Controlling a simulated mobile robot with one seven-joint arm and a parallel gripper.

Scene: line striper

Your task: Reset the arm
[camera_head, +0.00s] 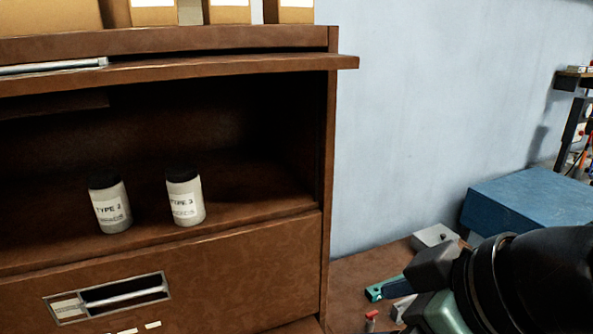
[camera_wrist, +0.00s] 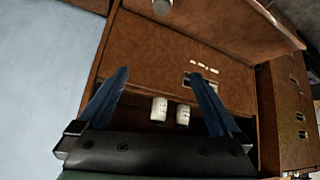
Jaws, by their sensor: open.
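My gripper (camera_wrist: 158,76) shows in the wrist view with its two blue fingers spread wide apart. It is open, with nothing held between the fingers. In the head view my dark arm comes in at the lower right, in front of the work surface and to the right of the brown cabinet (camera_head: 230,270). The cabinet also shows beyond the fingers in the wrist view (camera_wrist: 150,50).
Two jars with black lids, a left jar (camera_head: 110,208) and a right jar (camera_head: 185,200), stand upright on the open cabinet shelf. Boxes (camera_head: 229,12) stand on top. A blue box (camera_head: 535,207) is behind my arm. Small items, including a grey block (camera_head: 434,236), lie beside the cabinet.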

